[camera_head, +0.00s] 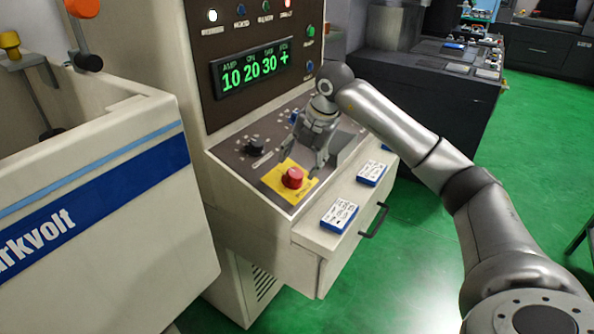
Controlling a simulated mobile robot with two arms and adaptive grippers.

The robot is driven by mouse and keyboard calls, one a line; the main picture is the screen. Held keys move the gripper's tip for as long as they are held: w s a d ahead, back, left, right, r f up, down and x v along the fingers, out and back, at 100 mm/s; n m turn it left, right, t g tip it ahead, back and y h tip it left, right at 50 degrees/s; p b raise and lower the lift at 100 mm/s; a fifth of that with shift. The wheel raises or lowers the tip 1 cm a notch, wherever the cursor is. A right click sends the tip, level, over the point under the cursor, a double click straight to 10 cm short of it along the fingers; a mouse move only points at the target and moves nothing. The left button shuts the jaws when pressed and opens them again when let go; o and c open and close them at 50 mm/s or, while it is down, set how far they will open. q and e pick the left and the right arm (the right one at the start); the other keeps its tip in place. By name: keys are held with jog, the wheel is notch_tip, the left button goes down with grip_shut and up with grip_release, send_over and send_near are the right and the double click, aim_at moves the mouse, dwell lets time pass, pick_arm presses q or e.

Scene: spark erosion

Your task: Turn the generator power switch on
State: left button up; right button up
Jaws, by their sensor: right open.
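The generator cabinet (198,60) has a sloped control panel (232,152). A black rotary knob (254,147) with marks around it sits on the panel's left. A red mushroom button (292,178) on a yellow plate sits near the panel's front edge. I cannot tell which control is the generator power switch; my right gripper hides part of the panel. My right gripper (308,150) is open and points down over the panel, just behind the red button. I cannot tell whether its fingers touch the panel. My left gripper is not in view.
A lit green display (252,70) and several indicator lights are above the panel. Two blue-and-white boxes (339,215) (372,173) lie on the ledge over a drawer with a black handle (374,220). A cream machine housing (95,230) stands at left. Green floor (440,220) is open at right.

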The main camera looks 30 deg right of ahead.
jog(key=v, duration=0.6)
jog(key=shift+s, duration=0.1)
dwell(0.4)
